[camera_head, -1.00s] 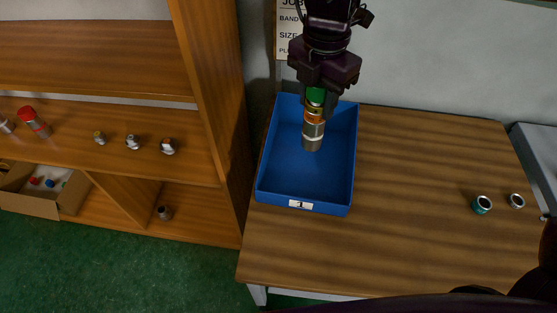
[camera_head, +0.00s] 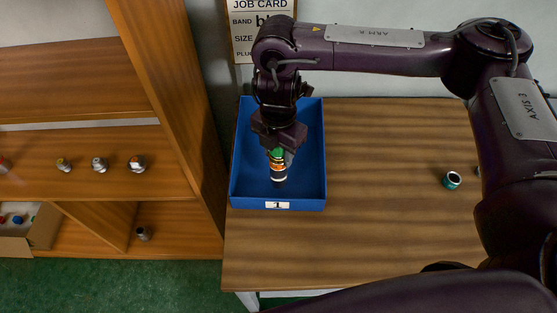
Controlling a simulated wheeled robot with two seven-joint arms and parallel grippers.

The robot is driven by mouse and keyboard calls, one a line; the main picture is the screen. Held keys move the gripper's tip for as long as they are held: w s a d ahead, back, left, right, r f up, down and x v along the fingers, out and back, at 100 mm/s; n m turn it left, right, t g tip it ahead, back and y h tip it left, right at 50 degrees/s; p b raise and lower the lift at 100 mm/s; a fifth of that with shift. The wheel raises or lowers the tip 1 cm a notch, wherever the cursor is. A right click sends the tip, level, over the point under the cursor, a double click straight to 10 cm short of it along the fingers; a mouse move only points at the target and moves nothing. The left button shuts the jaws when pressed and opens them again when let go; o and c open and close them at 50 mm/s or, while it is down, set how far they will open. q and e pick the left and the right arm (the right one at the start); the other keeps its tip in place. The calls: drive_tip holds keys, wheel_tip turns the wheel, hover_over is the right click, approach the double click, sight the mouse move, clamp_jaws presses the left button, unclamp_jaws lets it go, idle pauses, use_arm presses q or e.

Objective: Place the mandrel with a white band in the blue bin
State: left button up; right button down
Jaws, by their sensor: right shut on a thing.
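My right gripper (camera_head: 280,146) is shut on the mandrel (camera_head: 278,172), a short upright cylinder with a green top, an orange part, a white band and a dark metallic lower end. The gripper holds it by the top, over the blue bin (camera_head: 314,190), and its lower part shows inside the bin's outline. I cannot tell whether its bottom touches the bin floor. The bin stands on the left of the wooden table, with a white label "1" on its front. My left gripper is not in view.
A teal-rimmed ring (camera_head: 452,180) stands on the table (camera_head: 380,240) at right, partly near my arm. A wooden shelf (camera_head: 170,150) at left holds several small fittings and a cardboard box (camera_head: 32,232). A job card (camera_head: 250,25) is on the wall. The table's middle is clear.

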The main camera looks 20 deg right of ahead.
drive_tip(key=shift+f, duration=1.8)
drive_tip(key=shift+f, duration=0.15)
drive_tip(key=c, duration=0.9)
unclamp_jaws()
drive_tip(key=shift+o, duration=0.2)
wheel_tip(320, 180, up, 12)
drive_tip(key=shift+r, duration=0.15)
drive_tip(key=shift+s, duration=0.15)
